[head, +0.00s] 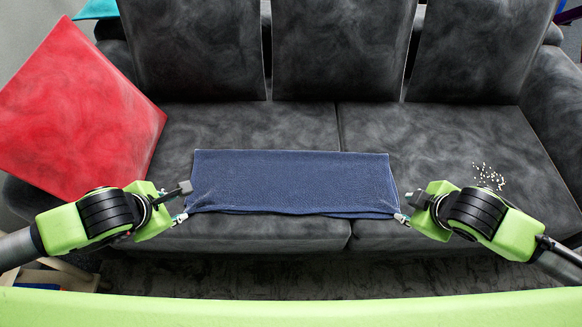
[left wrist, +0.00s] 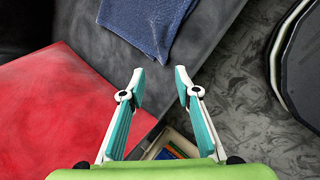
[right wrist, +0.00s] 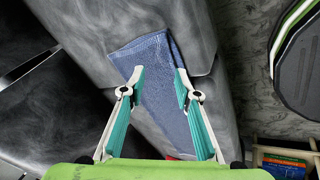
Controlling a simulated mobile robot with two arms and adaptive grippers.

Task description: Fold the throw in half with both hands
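The navy blue throw (head: 290,182) lies as a wide, flat rectangle on the grey sofa seat. Two layers show along its front edge, slightly offset at the right. My left gripper (head: 184,203) is open at the front left corner; in the left wrist view (left wrist: 160,75) the corner of the throw (left wrist: 150,25) lies just beyond the parted fingertips. My right gripper (head: 409,208) is open at the front right corner. In the right wrist view (right wrist: 160,75) the throw (right wrist: 158,100) shows between and below the fingers, with no visible pinch.
The dark grey sofa (head: 240,125) has tall back cushions (head: 345,50). A red cushion (head: 75,110) leans at the left. Small pale crumbs (head: 488,176) lie on the right seat. A crate with books (right wrist: 285,165) stands on the floor. Seat behind the throw is clear.

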